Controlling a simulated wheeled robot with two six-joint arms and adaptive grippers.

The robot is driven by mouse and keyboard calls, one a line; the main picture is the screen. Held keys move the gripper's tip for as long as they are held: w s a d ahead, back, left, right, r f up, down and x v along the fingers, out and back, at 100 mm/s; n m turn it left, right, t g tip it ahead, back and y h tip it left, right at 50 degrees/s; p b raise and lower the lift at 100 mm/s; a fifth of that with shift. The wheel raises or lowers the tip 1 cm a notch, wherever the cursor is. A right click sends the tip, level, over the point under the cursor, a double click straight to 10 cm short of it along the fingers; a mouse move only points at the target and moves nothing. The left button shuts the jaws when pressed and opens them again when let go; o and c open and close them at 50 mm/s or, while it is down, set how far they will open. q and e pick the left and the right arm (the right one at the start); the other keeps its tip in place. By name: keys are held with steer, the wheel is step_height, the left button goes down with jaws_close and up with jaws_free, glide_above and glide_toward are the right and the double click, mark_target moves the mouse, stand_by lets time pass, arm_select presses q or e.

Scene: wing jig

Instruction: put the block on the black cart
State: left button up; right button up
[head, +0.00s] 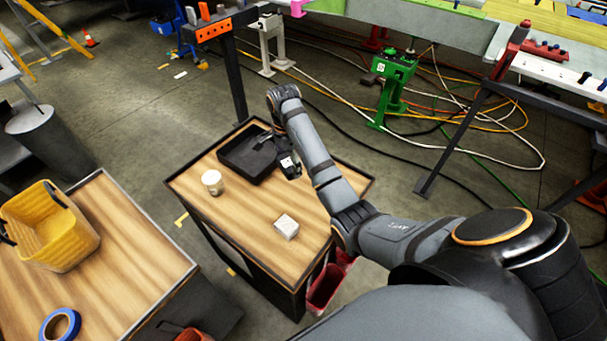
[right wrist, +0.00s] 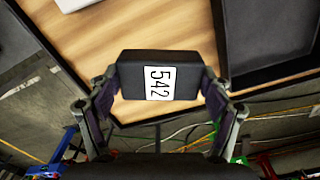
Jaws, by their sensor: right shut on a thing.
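A black block with a white label reading 542 (right wrist: 160,75) is between the two fingers of my right gripper (right wrist: 158,92) in the right wrist view. In the head view my right gripper (head: 283,148) is shut on this block (head: 289,165), over the back part of the black cart's wooden top (head: 240,215), right of the black tray. I cannot tell whether the block touches the top. The cart top also shows in the right wrist view (right wrist: 165,25). My left gripper is not in view.
On the cart stand a black tray (head: 231,166), a white cup (head: 212,182) and a small white box (head: 286,226). Bare wood lies between them. A second wooden-topped table (head: 130,235) at left carries a yellow basket (head: 55,240) and blue tape (head: 60,326). Cables lie on the floor behind.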

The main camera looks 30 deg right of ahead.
steer(key=d+f+b, duration=0.1)
steer(key=s+d+f+b, duration=0.1)
steer(key=d+f, duration=0.1)
steer(key=d+f+b, duration=0.1)
steer(key=d, duration=0.1)
steer(key=shift+s+d+f, duration=0.1)
steer(key=shift+s+f, duration=0.1)
steer(key=shift+s, duration=0.15)
steer(key=shift+s+d+f+p, duration=0.45)
steer(key=shift+d+f+p, duration=0.2)
steer(key=shift+d, duration=0.2)
steer(key=shift+s+f, duration=0.1)
steer(key=shift+f, duration=0.15)
steer(key=shift+s+d+f, duration=0.15)
steer(key=shift+f, duration=0.05)
steer(key=f, duration=0.4)
steer(key=shift+s+d, duration=0.1)
steer(key=shift+d, duration=0.3)
arm_select(q)
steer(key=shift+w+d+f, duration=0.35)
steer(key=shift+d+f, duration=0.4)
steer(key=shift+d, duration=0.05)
steer(key=shift+p, duration=0.3)
arm_select(e)
steer(key=o, duration=1.7)
steer(key=shift+f, duration=0.1)
